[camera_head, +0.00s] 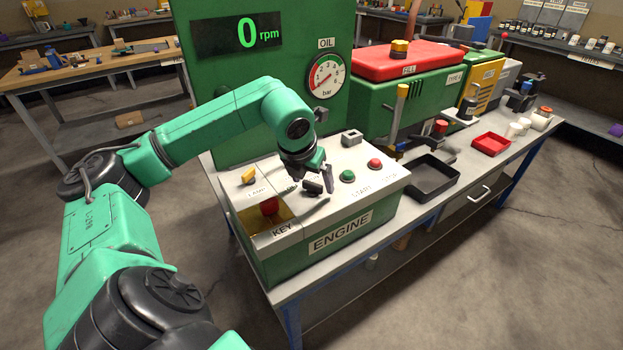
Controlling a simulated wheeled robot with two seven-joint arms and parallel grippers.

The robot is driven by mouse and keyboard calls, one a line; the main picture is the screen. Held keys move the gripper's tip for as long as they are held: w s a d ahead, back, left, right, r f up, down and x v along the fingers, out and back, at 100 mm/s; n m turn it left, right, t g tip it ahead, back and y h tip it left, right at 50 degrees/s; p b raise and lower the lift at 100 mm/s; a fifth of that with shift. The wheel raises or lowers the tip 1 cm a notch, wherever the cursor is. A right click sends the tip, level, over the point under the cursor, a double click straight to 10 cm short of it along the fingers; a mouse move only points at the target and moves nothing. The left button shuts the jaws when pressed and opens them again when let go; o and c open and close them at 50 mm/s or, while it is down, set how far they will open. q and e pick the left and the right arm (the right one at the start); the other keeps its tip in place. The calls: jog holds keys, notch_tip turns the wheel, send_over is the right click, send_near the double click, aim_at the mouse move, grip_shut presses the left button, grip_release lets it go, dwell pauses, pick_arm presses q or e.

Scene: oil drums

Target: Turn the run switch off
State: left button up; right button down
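The engine control panel (345,207) is a pale sloping top on a green box marked ENGINE. My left gripper (312,181) reaches down over its middle, pointing at the panel. A small black knob (313,187), perhaps the run switch, shows at the fingertips; its label is hidden by my gripper. The fingers look apart on either side of it, but I cannot tell whether they touch or grip it. A yellow lamp switch (249,177) is to the left. A green button (347,176) and a red button (374,164) are to the right. My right gripper is out of view.
The display (238,36) reads 0 rpm, beside an oil gauge (325,75). A black tray (432,178) and a red tray (491,144) lie to the right. The floor in front is clear.

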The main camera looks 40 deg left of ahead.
pick_arm(q)
jog(key=p+v, duration=0.2)
jog(key=v, duration=1.2)
jog(key=shift+r, duration=0.3)
jog(key=shift+s, duration=0.1)
